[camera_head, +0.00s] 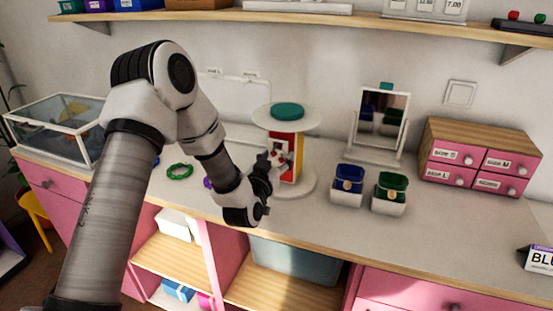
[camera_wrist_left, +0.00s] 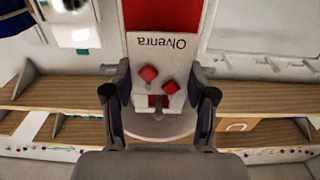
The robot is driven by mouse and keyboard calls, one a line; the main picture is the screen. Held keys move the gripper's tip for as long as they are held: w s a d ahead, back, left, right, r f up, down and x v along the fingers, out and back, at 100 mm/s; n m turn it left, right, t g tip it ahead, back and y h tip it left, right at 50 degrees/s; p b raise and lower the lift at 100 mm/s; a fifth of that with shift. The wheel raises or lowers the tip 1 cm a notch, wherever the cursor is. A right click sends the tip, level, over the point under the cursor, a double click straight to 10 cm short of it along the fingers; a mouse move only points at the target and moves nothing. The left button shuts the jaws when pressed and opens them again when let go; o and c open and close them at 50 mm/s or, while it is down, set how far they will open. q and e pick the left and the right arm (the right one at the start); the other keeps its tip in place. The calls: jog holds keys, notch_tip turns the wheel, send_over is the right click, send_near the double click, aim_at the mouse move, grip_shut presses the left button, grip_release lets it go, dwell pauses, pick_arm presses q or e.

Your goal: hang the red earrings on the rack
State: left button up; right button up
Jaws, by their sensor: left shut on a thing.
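My left gripper (camera_head: 266,168) is shut on a white earring card (camera_wrist_left: 160,48). The card bears the name "Olvenra" upside down in the left wrist view and carries two red earrings (camera_wrist_left: 148,73). In the head view the card (camera_head: 280,154) is held up in front of the rack (camera_head: 298,150). The rack is a turning stand with red and yellow sides, a white round top and a white round base. A red side of it (camera_wrist_left: 162,14) shows right behind the card in the left wrist view. I cannot tell whether the card touches it. My right gripper is not in view.
A blue ring box (camera_head: 347,185) and a green ring box (camera_head: 390,192) stand right of the rack, before a mirror (camera_head: 380,118). Pink drawers (camera_head: 478,158) stand farther right. A green bracelet (camera_head: 180,171) lies left, near a glass case (camera_head: 55,125). A shelf (camera_head: 300,17) runs above.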

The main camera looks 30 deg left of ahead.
pick_arm(q)
jog(key=shift+w, duration=0.2)
jog(key=o, duration=1.2)
